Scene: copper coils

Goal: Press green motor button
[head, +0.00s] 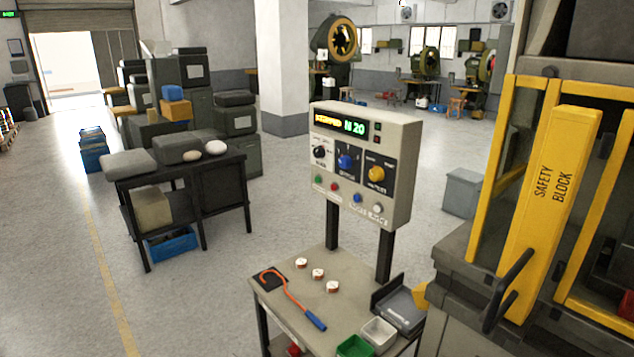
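A beige control box (402,130) stands on two dark posts behind a small work table (345,262). Its face has a lit display (340,124), a black knob, a blue knob and a yellow knob. Along its lower edge is a row of small buttons: a green button (318,179) at the left, then a red one (334,187), a blue one (357,198) and a white one (377,208). A small green light or button (378,126) also shows right of the display. The labels are too small to read. Neither of my grippers is in view.
On the work table lie several small items: round copper-and-white coils (317,274), an orange hook with blue handle (315,321), green (355,346) and white bins. A yellow-framed press with a safety block (550,200) stands close at right. Open floor lies left of the table.

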